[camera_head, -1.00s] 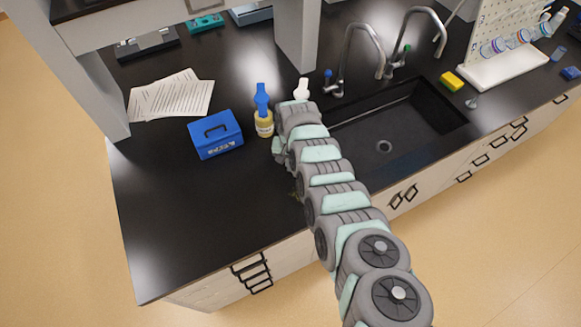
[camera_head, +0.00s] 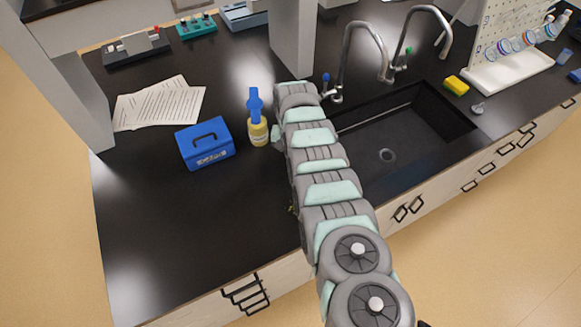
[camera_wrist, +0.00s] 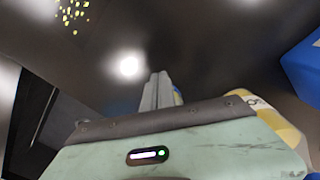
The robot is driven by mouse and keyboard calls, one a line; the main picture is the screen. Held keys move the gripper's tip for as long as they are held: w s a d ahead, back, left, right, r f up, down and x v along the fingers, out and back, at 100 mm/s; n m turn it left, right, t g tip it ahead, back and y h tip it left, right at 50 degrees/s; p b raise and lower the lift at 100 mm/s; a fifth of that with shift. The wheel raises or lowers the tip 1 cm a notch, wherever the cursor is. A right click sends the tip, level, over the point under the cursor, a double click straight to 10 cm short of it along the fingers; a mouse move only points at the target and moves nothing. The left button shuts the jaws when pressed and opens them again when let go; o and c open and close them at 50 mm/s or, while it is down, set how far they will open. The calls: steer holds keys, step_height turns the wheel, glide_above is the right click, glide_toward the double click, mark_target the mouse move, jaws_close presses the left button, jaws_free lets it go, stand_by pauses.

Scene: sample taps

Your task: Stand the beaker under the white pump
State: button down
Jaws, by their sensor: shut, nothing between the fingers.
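My gripper (camera_wrist: 157,92) shows in the wrist view with its two fingers together and nothing seen between them. In the head view my arm covers most of it. I cannot make out the beaker in either view. The white pump does not show now; my arm covers the place where it stood, just right of the blue pump. The yellow bottle with the blue pump (camera_head: 257,120) stands upright on the counter, left of my arm's end. A yellow bottle body (camera_wrist: 280,125) shows in the wrist view at the right, partly hidden by my gripper's housing.
A blue box (camera_head: 205,146) with a handle sits left of the bottle. Papers (camera_head: 160,105) lie further left. The black sink (camera_head: 430,125) with two taps is right of my arm. The front left counter (camera_head: 190,230) is clear. A yellow sponge (camera_head: 456,85) lies beyond the sink.

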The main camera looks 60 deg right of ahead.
steer(key=shift+w+d+r, duration=0.1)
stand_by(0.5)
steer(key=a+p, duration=0.1)
steer(key=p, duration=0.3)
steer(key=shift+s+a+r, duration=0.2)
steer(key=shift+a+r, duration=0.15)
steer(key=shift+r, duration=0.05)
steer(key=a+p, duration=0.1)
steer(key=p, duration=0.1)
steer(key=a+p, duration=0.1)
steer(key=p, duration=0.1)
steer(key=shift+s+a+p, duration=0.15)
steer(key=shift+s+p, duration=0.15)
steer(key=shift+s, duration=0.1)
steer(key=shift+b, duration=0.35)
steer(key=shift+r, duration=0.9)
step_height(320, 180, up, 7)
steer(key=b, duration=0.1)
steer(key=shift+r, duration=0.2)
